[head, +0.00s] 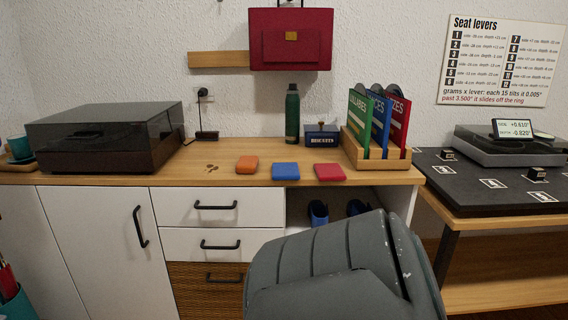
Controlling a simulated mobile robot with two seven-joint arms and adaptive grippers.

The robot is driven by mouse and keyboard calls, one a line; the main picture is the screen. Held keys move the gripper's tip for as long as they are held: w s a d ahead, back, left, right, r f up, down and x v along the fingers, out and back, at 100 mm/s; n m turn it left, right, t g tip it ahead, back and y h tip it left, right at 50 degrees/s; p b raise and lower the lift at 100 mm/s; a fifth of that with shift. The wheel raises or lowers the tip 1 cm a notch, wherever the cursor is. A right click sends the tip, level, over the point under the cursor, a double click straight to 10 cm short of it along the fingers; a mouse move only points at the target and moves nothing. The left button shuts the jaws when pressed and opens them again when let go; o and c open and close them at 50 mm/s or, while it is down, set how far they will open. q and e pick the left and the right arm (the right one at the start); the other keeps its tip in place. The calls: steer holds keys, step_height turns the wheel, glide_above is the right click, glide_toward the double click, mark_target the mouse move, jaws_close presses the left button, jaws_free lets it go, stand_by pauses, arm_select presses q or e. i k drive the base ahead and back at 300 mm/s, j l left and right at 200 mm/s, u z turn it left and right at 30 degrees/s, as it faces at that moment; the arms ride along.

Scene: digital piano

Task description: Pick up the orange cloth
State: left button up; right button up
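The orange cloth (247,164) is a small folded square. It lies flat on the wooden top of the white cabinet (222,177), near the front edge and left of two similar folded cloths. The blue cloth (285,171) lies just right of it, apart from it. The red cloth (329,172) lies farther right. Nothing covers the orange cloth. Neither of my grippers shows in the head view.
A large grey ribbed shape (345,265) fills the lower middle, before the cabinet. Behind the cloths stand a green bottle (292,115) and a blue box (322,135). A record rack (376,152) stands right, a dark-lidded turntable (108,133) left.

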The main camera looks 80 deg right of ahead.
mark_target(246, 164)
steer(key=z, duration=2.2)
